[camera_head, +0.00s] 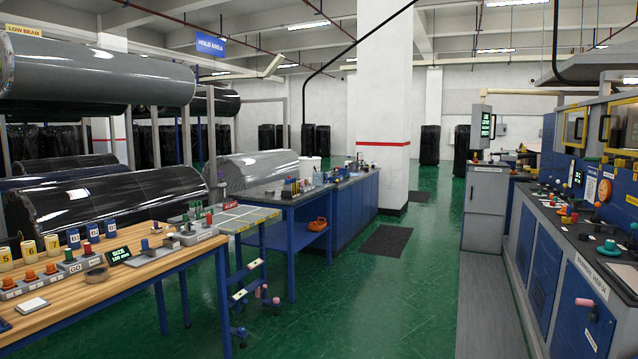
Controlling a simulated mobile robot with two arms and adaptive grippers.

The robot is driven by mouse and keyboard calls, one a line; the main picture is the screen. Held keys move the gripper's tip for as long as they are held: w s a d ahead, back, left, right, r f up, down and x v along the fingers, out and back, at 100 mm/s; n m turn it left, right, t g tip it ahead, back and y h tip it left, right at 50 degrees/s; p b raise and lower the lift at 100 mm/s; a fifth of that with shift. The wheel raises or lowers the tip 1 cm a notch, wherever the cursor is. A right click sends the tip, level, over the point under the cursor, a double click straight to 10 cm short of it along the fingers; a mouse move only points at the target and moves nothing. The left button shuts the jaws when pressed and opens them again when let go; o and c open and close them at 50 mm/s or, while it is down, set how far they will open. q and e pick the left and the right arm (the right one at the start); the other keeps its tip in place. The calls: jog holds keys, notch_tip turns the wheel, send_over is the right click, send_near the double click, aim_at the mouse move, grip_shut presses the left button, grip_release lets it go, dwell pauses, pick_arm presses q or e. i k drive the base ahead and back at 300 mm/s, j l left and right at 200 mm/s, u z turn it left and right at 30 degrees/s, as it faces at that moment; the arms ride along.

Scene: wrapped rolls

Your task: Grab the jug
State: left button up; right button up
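I cannot make out a clear jug. A white, upright container (310,166) stands among small items on the blue workbench in the middle distance; it is too small to tell whether it is a jug. An orange object (317,224) sits on that bench's lower shelf, its shape also unclear. Neither of my grippers shows in the head view.
A wooden table (165,262) with buttons and numbered canisters is at the near left. Large wrapped rolls (110,195) lie behind it. A control console (565,235) lines the right. Green floor (390,300) between is mostly clear, with dark mats (387,240).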

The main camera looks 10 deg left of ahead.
aim_at(318, 181)
jog(key=i+l, duration=0.15)
jog(key=i, duration=2.4)
jog(key=i+l, duration=0.15)
jog(key=i, duration=2.4)
jog(key=i+l, duration=0.1)
jog(key=i, duration=2.5)
